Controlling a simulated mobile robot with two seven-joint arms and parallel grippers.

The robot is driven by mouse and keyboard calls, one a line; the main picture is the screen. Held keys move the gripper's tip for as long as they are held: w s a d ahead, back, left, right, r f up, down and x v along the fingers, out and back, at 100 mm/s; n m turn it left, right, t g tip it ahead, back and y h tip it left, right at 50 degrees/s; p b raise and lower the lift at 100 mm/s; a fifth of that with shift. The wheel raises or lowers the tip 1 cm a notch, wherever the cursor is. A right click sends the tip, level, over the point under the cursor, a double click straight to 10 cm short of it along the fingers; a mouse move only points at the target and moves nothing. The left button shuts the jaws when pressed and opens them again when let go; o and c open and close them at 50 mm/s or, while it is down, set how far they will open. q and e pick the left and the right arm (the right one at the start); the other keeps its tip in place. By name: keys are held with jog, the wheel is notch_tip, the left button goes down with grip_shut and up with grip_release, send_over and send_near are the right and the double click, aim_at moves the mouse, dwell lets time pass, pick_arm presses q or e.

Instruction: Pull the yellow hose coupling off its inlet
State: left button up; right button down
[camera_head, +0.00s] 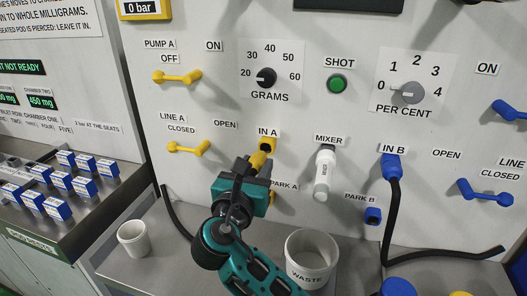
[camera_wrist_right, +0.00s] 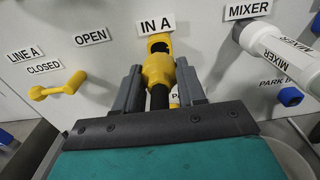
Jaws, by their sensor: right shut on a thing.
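The yellow hose coupling (camera_head: 259,160) is between the fingers of my right gripper (camera_head: 257,168), just below and in front of the yellow inlet under the IN A label (camera_head: 268,144). In the right wrist view the coupling (camera_wrist_right: 158,72) sits between the two grey fingers, with its black hose running down behind the gripper body. The inlet (camera_wrist_right: 159,42) shows a dark opening above the coupling. I cannot tell whether their edges still touch. My right gripper is shut on the coupling. My left gripper is out of view.
The white mixer wand (camera_head: 323,175) hangs to the right of the coupling. The blue coupling (camera_head: 391,166) is at IN B. The yellow LINE A lever (camera_head: 188,148) is to the left. A waste cup (camera_head: 311,260) and a small cup (camera_head: 134,238) stand on the ledge below.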

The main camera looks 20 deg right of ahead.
jog(key=shift+s+a, duration=0.45)
jog(key=shift+s, duration=0.15)
jog(key=shift+s+a, duration=0.1)
jog(key=shift+s, duration=0.1)
